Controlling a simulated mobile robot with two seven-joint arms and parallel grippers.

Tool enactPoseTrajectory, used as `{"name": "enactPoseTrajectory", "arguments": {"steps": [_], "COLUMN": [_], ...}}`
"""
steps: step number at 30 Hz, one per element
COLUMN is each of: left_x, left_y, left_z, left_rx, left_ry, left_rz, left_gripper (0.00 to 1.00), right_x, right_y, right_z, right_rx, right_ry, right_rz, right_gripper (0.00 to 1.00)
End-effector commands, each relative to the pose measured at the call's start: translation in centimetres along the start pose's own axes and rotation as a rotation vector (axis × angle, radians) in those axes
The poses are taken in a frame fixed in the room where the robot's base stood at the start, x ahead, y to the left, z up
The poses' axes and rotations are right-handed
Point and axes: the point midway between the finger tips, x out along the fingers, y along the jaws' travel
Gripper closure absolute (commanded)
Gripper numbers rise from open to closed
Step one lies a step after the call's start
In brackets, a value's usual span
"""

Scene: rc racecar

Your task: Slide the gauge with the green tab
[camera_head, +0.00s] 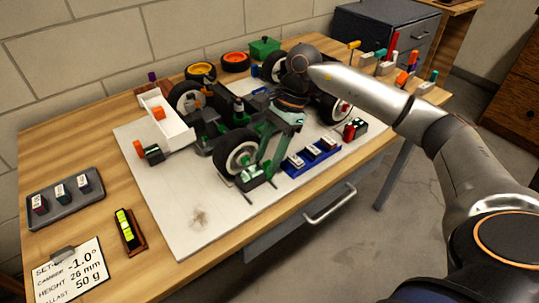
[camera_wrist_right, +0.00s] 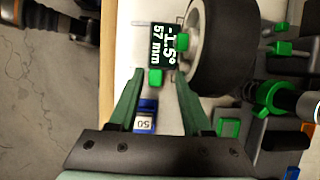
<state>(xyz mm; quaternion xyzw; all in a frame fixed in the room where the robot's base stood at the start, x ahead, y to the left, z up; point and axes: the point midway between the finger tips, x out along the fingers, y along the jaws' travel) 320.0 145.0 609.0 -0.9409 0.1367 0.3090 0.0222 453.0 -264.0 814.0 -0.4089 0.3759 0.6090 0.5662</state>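In the right wrist view, the gauge (camera_wrist_right: 165,45) is a small black display reading -1.5° and 57 mm, beside a black-tyred wheel (camera_wrist_right: 225,45). A green tab (camera_wrist_right: 155,77) is at its near end, and another green piece (camera_wrist_right: 182,42) is at its wheel side. My right gripper (camera_wrist_right: 160,77) is open, with its green fingers apart on either side of the green tab; contact cannot be told. In the head view, my right gripper (camera_head: 262,163) reaches down beside the car's near wheel (camera_head: 238,156), partly hiding the gauge. My left gripper is not in view.
A blue tray (camera_head: 313,166) of weights is close right of the right gripper. A setup card (camera_head: 72,272) reads -1.0°, 26 mm, 50 g. The board's front-left is clear.

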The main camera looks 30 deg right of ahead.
Motion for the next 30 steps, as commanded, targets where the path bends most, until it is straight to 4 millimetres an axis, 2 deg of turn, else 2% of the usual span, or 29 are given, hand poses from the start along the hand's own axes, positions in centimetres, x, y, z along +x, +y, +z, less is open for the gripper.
{"name": "enactPoseTrajectory", "arguments": {"steps": [8, 11, 13, 14, 15, 17, 24, 30], "left_x": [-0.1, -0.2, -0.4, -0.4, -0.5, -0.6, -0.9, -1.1], "left_y": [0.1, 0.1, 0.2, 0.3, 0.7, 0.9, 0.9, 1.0], "left_z": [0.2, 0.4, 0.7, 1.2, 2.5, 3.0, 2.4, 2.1], "left_rx": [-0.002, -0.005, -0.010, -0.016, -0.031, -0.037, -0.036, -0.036], "left_ry": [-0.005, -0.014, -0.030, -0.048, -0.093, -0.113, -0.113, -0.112], "left_rz": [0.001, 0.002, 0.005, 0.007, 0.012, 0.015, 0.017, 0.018], "left_gripper": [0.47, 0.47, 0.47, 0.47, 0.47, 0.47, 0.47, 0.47], "right_x": [0.0, -0.7, -1.7, -2.2, -3.0, -4.3, -9.5, -12.0], "right_y": [0.1, 0.0, 0.0, 0.0, 0.0, 0.0, -0.1, 0.0], "right_z": [0.0, 0.0, 0.0, 0.0, 0.1, 0.1, 0.1, 0.1], "right_rx": [0.000, 0.001, 0.001, 0.001, 0.000, 0.000, 0.001, 0.000], "right_ry": [0.000, 0.001, 0.001, 0.000, 0.000, 0.000, 0.000, -0.001], "right_rz": [0.002, 0.000, 0.000, -0.001, -0.001, -0.002, -0.002, 0.000], "right_gripper": [0.47, 0.47, 0.47, 0.47, 0.47, 0.47, 0.47, 0.47]}}
